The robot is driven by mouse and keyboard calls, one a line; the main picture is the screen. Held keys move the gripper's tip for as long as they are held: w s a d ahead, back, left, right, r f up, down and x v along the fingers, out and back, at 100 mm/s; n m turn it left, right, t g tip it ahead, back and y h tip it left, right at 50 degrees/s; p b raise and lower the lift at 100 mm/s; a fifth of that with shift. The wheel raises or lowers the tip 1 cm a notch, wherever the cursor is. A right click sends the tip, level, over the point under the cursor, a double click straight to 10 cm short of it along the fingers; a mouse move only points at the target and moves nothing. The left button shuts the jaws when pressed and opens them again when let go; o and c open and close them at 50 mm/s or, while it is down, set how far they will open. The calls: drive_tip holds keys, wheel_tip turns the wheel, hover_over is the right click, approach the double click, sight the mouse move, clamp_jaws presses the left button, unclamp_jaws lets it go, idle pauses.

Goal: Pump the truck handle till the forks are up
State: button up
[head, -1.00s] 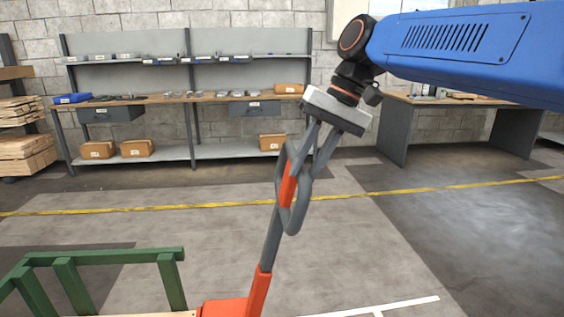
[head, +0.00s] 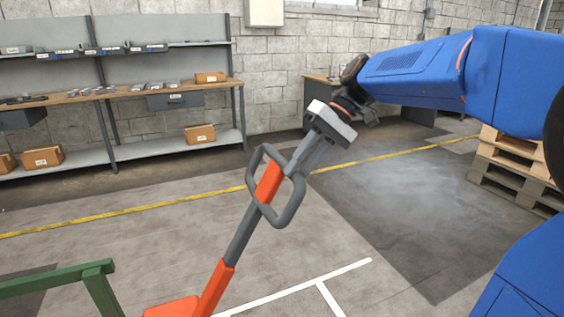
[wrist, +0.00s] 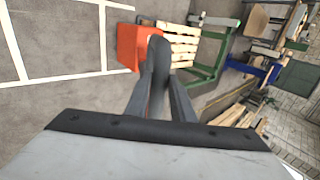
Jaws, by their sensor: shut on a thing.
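The truck handle is a dark grey loop with an orange middle (head: 268,183) on a grey and orange shaft (head: 240,236). It leans up to the right in the head view. My gripper (head: 297,168) comes down from the upper right and is shut on the right upper side of the loop. In the wrist view my fingers (wrist: 160,100) close together on the dark grey handle (wrist: 157,58). The truck's orange body (head: 172,307) is cut off at the bottom of the head view, and also shows in the wrist view (wrist: 131,48). I cannot make out the forks.
A green frame (head: 60,281) stands at the lower left. Wooden slats (wrist: 178,47) lie beside the orange body in the wrist view. Stacked pallets (head: 508,183) stand at the right. Shelving with a bench (head: 120,97) lines the wall. Floor behind the handle is clear.

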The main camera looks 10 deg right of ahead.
drive_tip(key=w+d+f, duration=0.1)
drive_tip(key=d+f, duration=0.2)
drive_tip(key=d, duration=0.2)
drive_tip(key=shift+w+d+f, duration=0.15)
drive_tip(key=shift+d+f, duration=0.05)
drive_tip(key=shift+f, duration=0.1)
drive_tip(key=o, duration=1)
drive_tip(key=shift+c, duration=0.2)
drive_tip(key=v, duration=1.7)
drive_tip(key=shift+d+r, duration=0.1)
drive_tip(key=shift+r, duration=0.05)
